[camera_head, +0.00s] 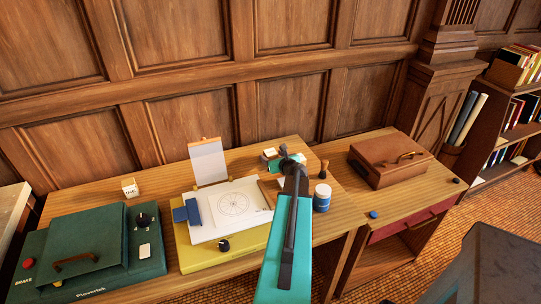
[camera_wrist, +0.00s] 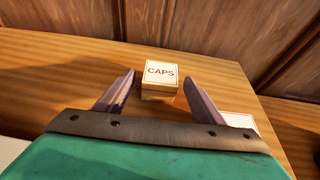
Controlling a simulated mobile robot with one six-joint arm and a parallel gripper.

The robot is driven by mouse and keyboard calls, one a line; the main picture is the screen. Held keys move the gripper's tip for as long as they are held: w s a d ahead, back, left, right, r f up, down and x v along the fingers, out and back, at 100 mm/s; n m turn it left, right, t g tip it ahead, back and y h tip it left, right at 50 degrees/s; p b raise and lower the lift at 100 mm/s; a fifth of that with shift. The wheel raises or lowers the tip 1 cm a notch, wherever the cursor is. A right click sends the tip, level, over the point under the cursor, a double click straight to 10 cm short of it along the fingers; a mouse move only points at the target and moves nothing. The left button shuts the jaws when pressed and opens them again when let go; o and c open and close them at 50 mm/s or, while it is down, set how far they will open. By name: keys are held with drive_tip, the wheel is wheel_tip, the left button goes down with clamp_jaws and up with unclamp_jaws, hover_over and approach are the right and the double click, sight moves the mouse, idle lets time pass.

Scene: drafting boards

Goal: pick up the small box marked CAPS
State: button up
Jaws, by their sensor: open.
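The small box marked CAPS (camera_wrist: 160,76) stands on the wooden desk in the wrist view. It has a white top with dark letters and tan sides. A small pale box (camera_head: 270,152) by the end of my arm in the head view appears to be the same one. My gripper (camera_wrist: 158,88) is open, with one finger to the left of the box and one to the right. The box sits ahead of the gripper, centred between the fingers; I cannot tell whether its near side is inside the gap. In the head view my arm hides part of the gripper.
Another small white box (camera_head: 130,188) stands at the back left, its label unclear. A green case (camera_head: 85,244), a yellow-based drafting board (camera_head: 216,251), a blue-and-white jar (camera_head: 322,197) and a brown case (camera_head: 388,158) stand around. A wood-panelled wall (camera_wrist: 220,32) rises close behind the marked box.

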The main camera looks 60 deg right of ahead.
sight(271, 152)
drive_tip(key=shift+p+x, duration=0.3)
drive_tip(key=shift+x, duration=0.95)
drive_tip(key=c, duration=1.1)
drive_tip(key=shift+c, duration=0.2)
drive_tip(key=shift+r, duration=0.1)
drive_tip(key=shift+r+b, duration=0.4)
drive_tip(key=shift+r, duration=4.5)
